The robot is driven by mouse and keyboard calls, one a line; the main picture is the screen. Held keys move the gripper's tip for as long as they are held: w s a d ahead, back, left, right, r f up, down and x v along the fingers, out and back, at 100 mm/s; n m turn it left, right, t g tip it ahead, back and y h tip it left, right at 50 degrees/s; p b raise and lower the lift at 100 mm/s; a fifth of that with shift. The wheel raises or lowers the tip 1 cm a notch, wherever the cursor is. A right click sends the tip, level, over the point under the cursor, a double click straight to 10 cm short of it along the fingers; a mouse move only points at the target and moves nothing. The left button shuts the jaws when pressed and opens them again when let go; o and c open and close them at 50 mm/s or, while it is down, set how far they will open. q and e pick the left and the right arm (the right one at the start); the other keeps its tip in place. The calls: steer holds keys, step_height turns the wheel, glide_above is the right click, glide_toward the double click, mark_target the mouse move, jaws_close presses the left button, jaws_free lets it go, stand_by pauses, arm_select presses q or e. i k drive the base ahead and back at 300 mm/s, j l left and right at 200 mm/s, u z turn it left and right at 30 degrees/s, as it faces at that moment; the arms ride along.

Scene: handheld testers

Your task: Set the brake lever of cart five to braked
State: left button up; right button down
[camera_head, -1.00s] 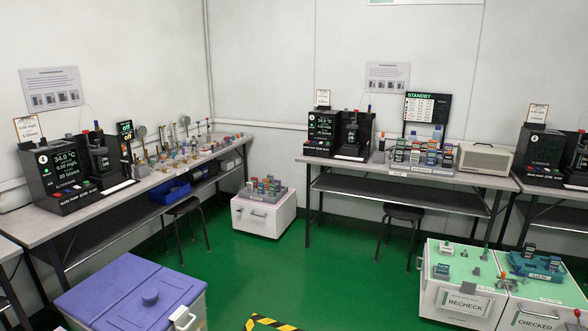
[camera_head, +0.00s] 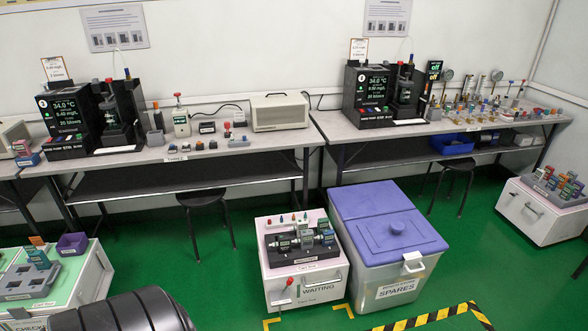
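A white cart (camera_head: 306,263) marked WAITING stands on the floor near the middle, just left of the purple-lidded bin. A small red-tipped lever (camera_head: 289,282) is on its front face at the left; its setting is too small to read. A handle is on the front at the right. A black tray (camera_head: 303,243) with several handheld testers lies on the cart's pink top. Another white cart (camera_head: 535,211) with a grey tray of testers stands at the right. The cart numbers are too small to read. Neither of my grippers is in view.
A bin (camera_head: 385,240) with a purple lid, marked SPARES, touches or nearly touches the WAITING cart. A green-topped cart (camera_head: 88,270) stands at the lower left. Stools (camera_head: 205,200) stand under the long bench (camera_head: 230,145). Yellow-black tape (camera_head: 435,318) and yellow corner marks lie on the open green floor.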

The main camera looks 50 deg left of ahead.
mark_target(290, 281)
steer(key=u, duration=1.4)
